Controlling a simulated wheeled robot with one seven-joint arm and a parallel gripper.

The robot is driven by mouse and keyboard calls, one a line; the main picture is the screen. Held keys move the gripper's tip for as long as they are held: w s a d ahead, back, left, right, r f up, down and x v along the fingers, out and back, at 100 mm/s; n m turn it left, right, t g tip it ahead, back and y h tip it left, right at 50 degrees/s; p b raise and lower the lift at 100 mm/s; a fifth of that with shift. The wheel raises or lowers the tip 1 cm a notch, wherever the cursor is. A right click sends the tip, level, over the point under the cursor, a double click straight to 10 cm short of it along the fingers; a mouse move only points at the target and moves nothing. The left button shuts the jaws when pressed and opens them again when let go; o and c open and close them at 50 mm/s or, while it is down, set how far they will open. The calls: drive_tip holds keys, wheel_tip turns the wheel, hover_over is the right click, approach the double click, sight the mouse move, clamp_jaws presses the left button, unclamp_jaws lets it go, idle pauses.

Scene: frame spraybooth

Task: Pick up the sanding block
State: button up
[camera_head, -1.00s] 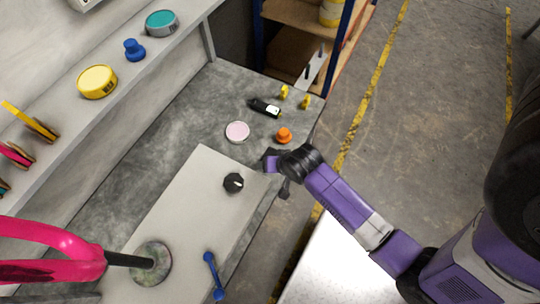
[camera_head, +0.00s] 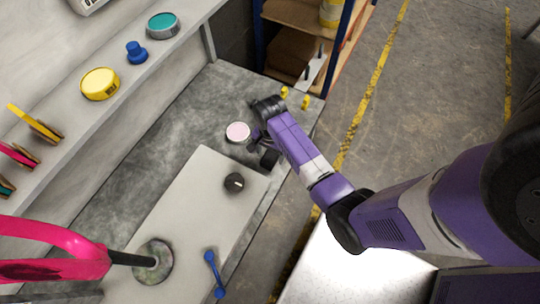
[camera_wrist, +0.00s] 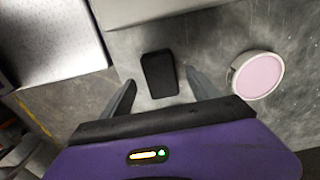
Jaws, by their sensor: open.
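The sanding block looks to be the black rounded block (camera_wrist: 159,75) in the wrist view. It lies on the grey bench top near the edge of the pale board, in the gap between my two fingertips. My gripper (camera_wrist: 160,80) is open, one finger on each side of the block, with a visible gap on both sides. How far above the bench the fingertips are I cannot tell. In the head view my gripper (camera_head: 262,147) is over the bench between the pink disc and the board's corner. There I cannot clearly separate the block from the dark fingers.
The pink disc (camera_head: 238,132) stands close beside my gripper. The pale board (camera_head: 190,210) carries a black knob (camera_head: 234,183) and a blue tool (camera_head: 213,273). Small yellow items (camera_head: 305,102) stand near the bench's far edge. A shelf (camera_head: 155,55) holds tins.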

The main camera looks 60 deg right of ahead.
sight(270, 157)
drive_tip(key=shift+w+f, duration=0.1)
drive_tip(key=shift+f, duration=1.45)
drive_tip(key=c, duration=1.5)
drive_tip(key=shift+c, duration=0.2)
drive_tip(key=shift+r, duration=0.15)
wheel_tip(270, 157, up, 20)
drive_tip(key=p, duration=0.1)
drive_tip(key=shift+p, duration=0.35)
